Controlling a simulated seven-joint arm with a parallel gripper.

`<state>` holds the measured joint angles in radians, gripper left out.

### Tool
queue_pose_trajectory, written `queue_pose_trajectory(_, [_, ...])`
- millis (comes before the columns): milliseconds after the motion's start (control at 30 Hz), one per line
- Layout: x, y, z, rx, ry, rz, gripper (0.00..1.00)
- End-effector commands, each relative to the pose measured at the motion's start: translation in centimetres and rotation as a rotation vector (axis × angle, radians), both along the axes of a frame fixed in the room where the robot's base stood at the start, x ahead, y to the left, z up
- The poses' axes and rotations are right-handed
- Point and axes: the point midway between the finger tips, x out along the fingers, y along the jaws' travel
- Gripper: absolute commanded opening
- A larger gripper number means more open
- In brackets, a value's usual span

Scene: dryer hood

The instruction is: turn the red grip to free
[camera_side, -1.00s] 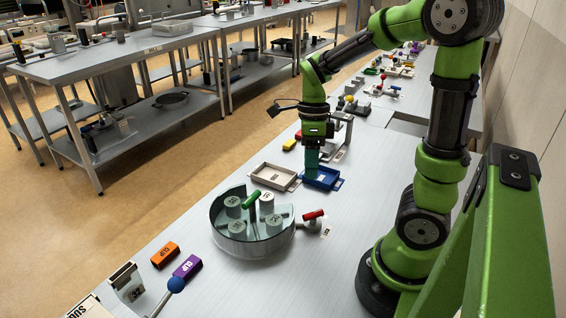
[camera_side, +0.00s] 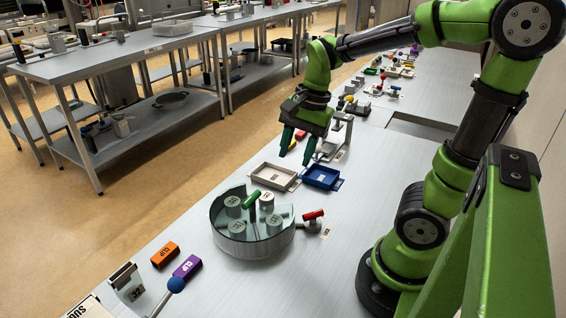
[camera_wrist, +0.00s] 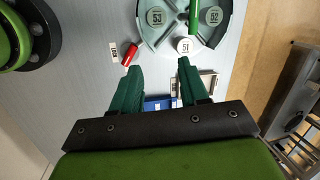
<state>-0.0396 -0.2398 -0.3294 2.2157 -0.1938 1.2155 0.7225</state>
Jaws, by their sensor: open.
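The red grip (camera_side: 313,214) sits on a small metal post at the right side of the round glass-walled drum (camera_side: 262,246), beside a small label (camera_side: 326,232). In the wrist view the red grip (camera_wrist: 130,54) lies ahead of my left finger, next to a label (camera_wrist: 113,52). My gripper (camera_side: 297,156) is open and empty, raised above the table beyond the trays and apart from the grip. Its two green fingers show spread in the wrist view (camera_wrist: 155,85). The drum holds several numbered grey cylinders and a green bar (camera_side: 252,199).
A beige tray (camera_side: 275,177) and a blue tray (camera_side: 321,177) stand behind the drum. An orange block (camera_side: 165,255), a purple block (camera_side: 187,267) and a blue ball-topped lever (camera_side: 176,285) are at front left.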

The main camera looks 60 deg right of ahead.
Motion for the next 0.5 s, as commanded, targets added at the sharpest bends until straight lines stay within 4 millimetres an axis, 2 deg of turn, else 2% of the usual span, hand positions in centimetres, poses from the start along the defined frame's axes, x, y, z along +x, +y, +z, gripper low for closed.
queue_pose_trajectory(400, [-1.3,5.6,2.4,-0.217,-0.381,0.712,0.44])
queue_pose_trajectory(500, [-2.0,6.8,3.0,-0.278,-0.455,0.820,0.44])
